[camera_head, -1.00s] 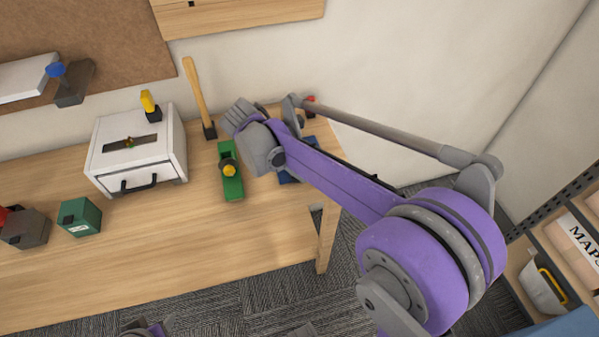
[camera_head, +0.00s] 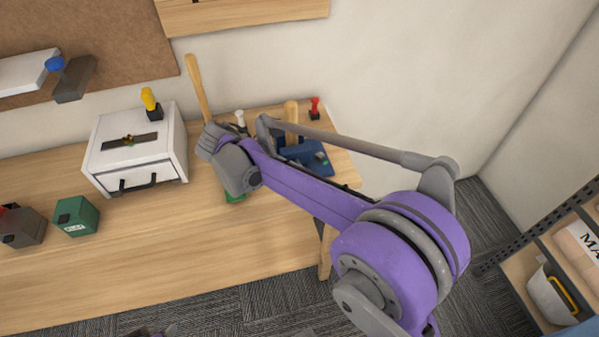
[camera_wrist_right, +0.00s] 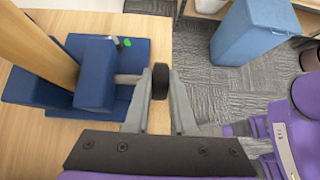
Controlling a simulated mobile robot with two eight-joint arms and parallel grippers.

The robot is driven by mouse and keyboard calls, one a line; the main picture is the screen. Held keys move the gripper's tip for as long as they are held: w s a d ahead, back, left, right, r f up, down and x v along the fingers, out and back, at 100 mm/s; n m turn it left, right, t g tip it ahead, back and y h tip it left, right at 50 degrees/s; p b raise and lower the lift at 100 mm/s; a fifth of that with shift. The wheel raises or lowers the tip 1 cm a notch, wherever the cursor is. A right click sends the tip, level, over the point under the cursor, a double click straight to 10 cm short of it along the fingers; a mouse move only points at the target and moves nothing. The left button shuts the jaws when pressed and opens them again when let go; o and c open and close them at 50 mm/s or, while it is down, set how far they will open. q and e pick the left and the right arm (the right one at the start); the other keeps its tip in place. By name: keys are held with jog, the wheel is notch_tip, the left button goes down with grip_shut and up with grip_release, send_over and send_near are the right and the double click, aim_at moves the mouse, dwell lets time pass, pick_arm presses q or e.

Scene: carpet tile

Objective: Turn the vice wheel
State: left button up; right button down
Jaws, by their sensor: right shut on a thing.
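The blue vice (camera_head: 308,152) sits at the right end of the wooden bench, partly behind my right arm. A wooden piece (camera_head: 291,111) stands up at it. In the right wrist view the vice (camera_wrist_right: 95,75) is at left, with a short grey shaft (camera_wrist_right: 127,79) leading toward the black vice wheel (camera_wrist_right: 160,84). My right gripper (camera_wrist_right: 161,76) is shut on the wheel, one finger on each side of it. In the head view this gripper's fingers are hidden behind my own arm.
A white box (camera_head: 135,150), a green block (camera_head: 76,216) and a hammer (camera_head: 198,90) are on the bench. A green tool (camera_head: 235,198) is mostly behind my arm. A blue bin (camera_wrist_right: 252,35) stands on the carpet beyond the bench edge. The bench front is clear.

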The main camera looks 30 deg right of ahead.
jog(key=c, duration=0.8)
grip_release()
jog(key=shift+o, duration=0.2)
jog(key=v, duration=1)
jog(key=shift+a+r+p, duration=0.25)
jog(key=shift+a+p, duration=0.05)
jog(key=shift+p, duration=0.1)
